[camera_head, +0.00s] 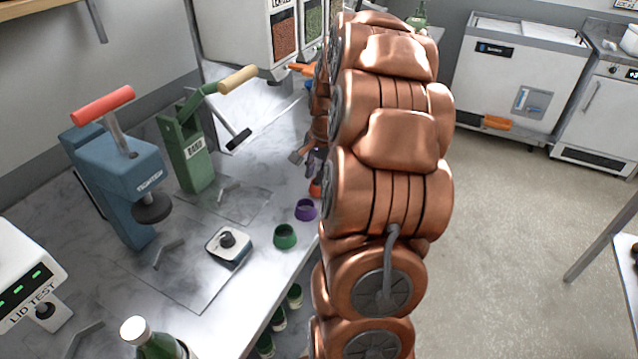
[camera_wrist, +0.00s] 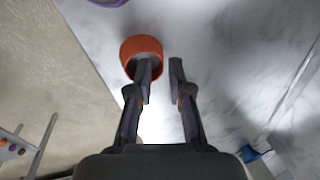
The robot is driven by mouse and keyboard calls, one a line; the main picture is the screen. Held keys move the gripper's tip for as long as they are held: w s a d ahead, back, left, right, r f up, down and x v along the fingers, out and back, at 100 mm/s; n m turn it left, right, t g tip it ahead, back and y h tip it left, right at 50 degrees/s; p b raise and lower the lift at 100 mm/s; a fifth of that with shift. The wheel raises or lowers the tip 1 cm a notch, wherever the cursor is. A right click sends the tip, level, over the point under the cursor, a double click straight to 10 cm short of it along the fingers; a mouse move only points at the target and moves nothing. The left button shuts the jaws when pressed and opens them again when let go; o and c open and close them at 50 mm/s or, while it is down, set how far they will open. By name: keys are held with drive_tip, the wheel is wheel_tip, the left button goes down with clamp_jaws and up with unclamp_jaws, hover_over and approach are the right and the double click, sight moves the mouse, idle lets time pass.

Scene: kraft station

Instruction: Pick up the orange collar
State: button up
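The orange collar (camera_wrist: 141,45) is a short open ring on the pale marbled counter, near its edge, in the upper middle of the wrist view. In the head view only a sliver of the orange collar (camera_head: 316,188) shows beside my copper arm. My gripper (camera_wrist: 160,66) is open, with a clear gap between its two dark fingers. The left fingertip overlaps the collar's near side in the picture; the right fingertip is to the right of the collar. I cannot tell whether the left finger touches it. My arm hides much of the gripper in the head view.
A purple collar (camera_head: 305,209) and a green collar (camera_head: 285,236) stand nearby along the counter edge. A small scale-like device (camera_head: 228,246), a green press (camera_head: 190,150) and a blue press (camera_head: 120,180) stand to the left. Open floor lies to the right.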

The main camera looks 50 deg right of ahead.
drive_tip(key=shift+w+f, duration=0.2)
drive_tip(key=shift+f, duration=0.75)
drive_tip(key=shift+c, duration=0.4)
clamp_jaws()
drive_tip(key=shift+r, duration=0.1)
